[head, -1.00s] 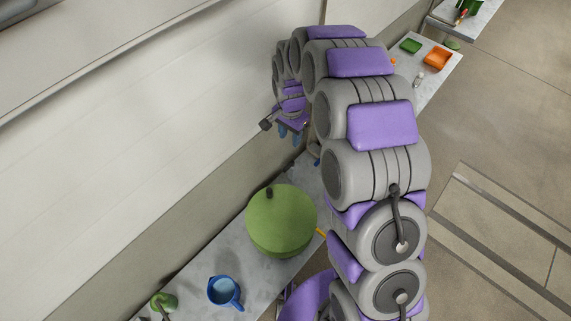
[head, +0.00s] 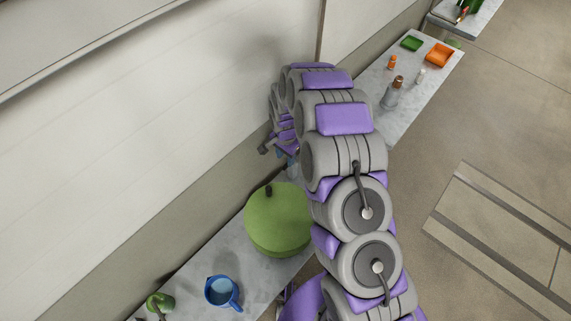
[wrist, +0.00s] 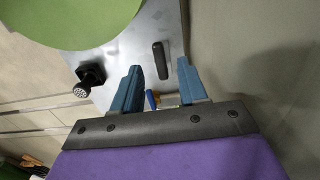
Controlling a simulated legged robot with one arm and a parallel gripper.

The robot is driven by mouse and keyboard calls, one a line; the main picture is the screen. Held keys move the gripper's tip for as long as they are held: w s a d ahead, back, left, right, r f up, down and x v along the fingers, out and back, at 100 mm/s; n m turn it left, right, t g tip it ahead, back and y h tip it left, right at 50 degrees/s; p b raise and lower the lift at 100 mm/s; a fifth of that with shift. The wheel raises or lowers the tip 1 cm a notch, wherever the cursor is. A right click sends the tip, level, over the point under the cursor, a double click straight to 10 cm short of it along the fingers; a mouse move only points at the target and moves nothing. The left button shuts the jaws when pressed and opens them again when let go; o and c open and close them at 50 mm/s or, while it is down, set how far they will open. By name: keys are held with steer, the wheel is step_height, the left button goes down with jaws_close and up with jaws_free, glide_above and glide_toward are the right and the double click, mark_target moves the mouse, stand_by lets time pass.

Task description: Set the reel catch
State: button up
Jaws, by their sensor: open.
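The large round green reel (head: 279,220) lies on the grey bench top, with a dark knob at its upper edge; part of the reel shows at the upper left of the wrist view (wrist: 75,18). A black knob on a square dark base (wrist: 88,76) stands on the grey plate beside it. A short dark bar (wrist: 161,57) stands on the plate; I cannot tell which part is the catch. My gripper (wrist: 159,67) is open and empty, its blue fingers either side of the bar in view, with contact unclear. In the head view my arm partly hides it.
A blue jug (head: 222,291) and a green object (head: 160,303) stand on the near bench. Bottles (head: 392,93), a green tray (head: 411,43) and an orange tray (head: 439,55) are on the far bench. The pale wall (head: 150,140) runs close along the left.

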mark_target(286, 165)
steer(key=shift+f+b, duration=0.35)
steer(key=shift+f, duration=1.95)
jaws_close()
